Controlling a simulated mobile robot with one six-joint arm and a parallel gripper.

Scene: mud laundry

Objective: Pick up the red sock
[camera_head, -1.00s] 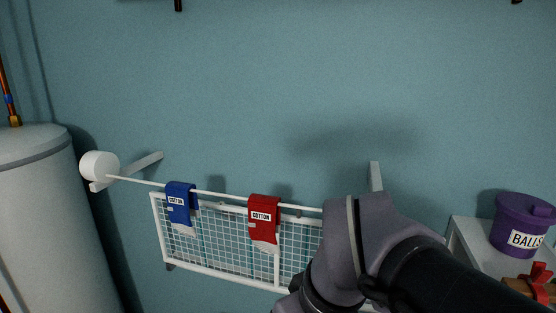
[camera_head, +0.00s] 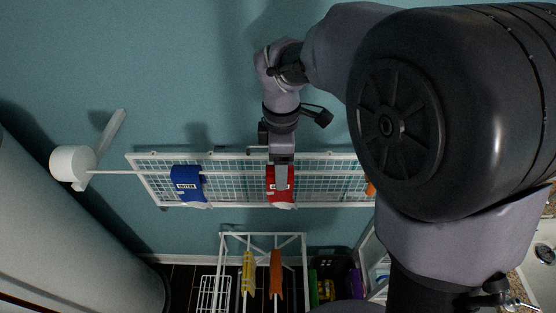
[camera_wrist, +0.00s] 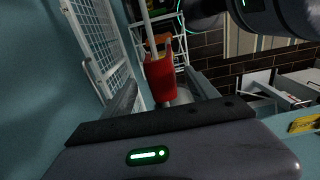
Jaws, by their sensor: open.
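The red sock (camera_head: 288,197) hangs over the white rail of the wall rack. In the head view my gripper (camera_head: 281,174) is in front of it and hides much of its middle. In the wrist view the red sock (camera_wrist: 159,80) hangs upright from the rail, in line with the gap between my two fingers. My gripper (camera_wrist: 161,88) is open, with one finger to each side of the sock. I cannot tell whether the fingertips reach past the sock, and no contact is clear.
A blue sock (camera_head: 187,184) hangs on the same rail to the left. The wire rack (camera_head: 235,180) is close behind both socks. Below stands a white drying rack (camera_head: 232,236) with a yellow and an orange sock. A pale tank (camera_head: 60,240) fills the left side.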

